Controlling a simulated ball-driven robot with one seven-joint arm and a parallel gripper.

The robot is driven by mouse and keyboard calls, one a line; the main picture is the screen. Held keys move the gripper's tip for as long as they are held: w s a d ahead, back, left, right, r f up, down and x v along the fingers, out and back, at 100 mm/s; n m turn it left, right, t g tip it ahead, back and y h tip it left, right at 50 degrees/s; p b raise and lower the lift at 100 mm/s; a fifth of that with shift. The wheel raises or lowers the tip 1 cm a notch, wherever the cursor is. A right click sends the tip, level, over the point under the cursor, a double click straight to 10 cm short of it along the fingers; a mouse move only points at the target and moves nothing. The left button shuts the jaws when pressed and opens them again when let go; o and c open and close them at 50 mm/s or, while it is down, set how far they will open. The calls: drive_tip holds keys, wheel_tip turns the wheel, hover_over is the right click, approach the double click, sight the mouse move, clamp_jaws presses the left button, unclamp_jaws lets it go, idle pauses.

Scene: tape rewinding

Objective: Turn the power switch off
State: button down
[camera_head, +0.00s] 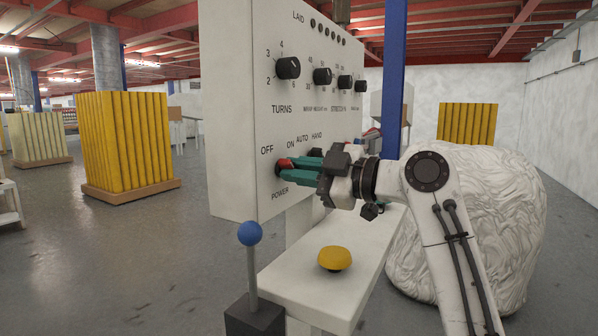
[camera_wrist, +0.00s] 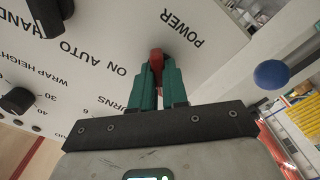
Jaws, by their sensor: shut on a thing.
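The power switch is a small red knob (camera_head: 285,163) on the front of the white control panel (camera_head: 228,130), between the printed words OFF, ON and POWER. My gripper (camera_head: 292,167) has its teal fingers at the panel face, closed around the knob. In the wrist view the red knob (camera_wrist: 157,57) sits between the two teal fingertips (camera_wrist: 158,74), which touch it from both sides. The fingers hide part of the knob, and I cannot tell exactly which mark it points to.
A black mode knob (camera_wrist: 48,14) is near the switch. Several black dials (camera_head: 288,68) sit higher on the panel. Below are a yellow push button (camera_head: 334,258) on a white shelf (camera_head: 300,278) and a blue-ball lever (camera_head: 250,234). A white wrapped bulk (camera_head: 500,220) stands behind my arm.

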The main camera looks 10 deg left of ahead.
drive_tip(key=c, duration=1.1)
unclamp_jaws()
drive_tip(key=shift+a, duration=0.1)
drive_tip(key=shift+c, duration=0.2)
drive_tip(key=p+v, duration=0.1)
drive_tip(key=v, duration=0.9)
drive_tip(key=shift+d, duration=0.35)
drive_tip(key=shift+s, duration=0.15)
